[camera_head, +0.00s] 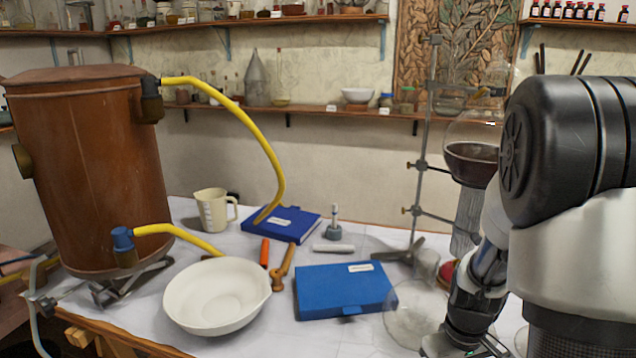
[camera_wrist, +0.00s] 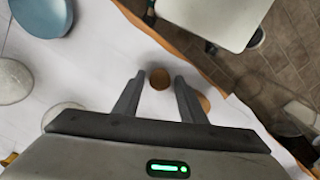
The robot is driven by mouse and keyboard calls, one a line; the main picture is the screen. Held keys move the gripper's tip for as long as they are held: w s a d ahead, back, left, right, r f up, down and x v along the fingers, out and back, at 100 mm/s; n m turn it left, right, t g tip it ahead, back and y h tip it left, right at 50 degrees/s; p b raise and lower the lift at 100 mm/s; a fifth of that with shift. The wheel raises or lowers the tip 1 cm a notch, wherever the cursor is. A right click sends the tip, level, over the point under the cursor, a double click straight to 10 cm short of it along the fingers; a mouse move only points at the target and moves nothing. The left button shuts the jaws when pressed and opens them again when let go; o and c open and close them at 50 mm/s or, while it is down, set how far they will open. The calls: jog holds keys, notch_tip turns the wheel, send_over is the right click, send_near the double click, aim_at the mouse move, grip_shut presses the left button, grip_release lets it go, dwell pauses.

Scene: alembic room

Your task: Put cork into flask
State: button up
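My gripper (camera_wrist: 159,76) is open in the wrist view, its two fingers spread and pointing at the table. A round brown piece that looks like a cork (camera_wrist: 160,79) shows between the fingertips; whether it touches them I cannot tell. A second brown round shape (camera_wrist: 203,103) is partly hidden behind the right finger. In the head view my gripper is at the lower right, and its fingertips are out of frame. A round glass flask with dark contents (camera_head: 470,160) is held at the stand, partly hidden by my arm. A clear glass vessel (camera_head: 412,312) stands left of my wrist.
A blue box (camera_head: 343,290), a white bowl (camera_head: 215,297), a beaker (camera_head: 213,210) and a large copper-brown vessel (camera_head: 85,170) stand on the white table. The metal stand (camera_head: 421,150) rises close to my arm. The table edge (camera_wrist: 165,45) passes just beyond my fingertips.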

jog(key=c, duration=0.8)
jog(key=shift+o, duration=0.2)
jog(key=shift+r, duration=0.2)
jog(key=shift+r+p, duration=1.45)
jog(key=shift+r, duration=0.2)
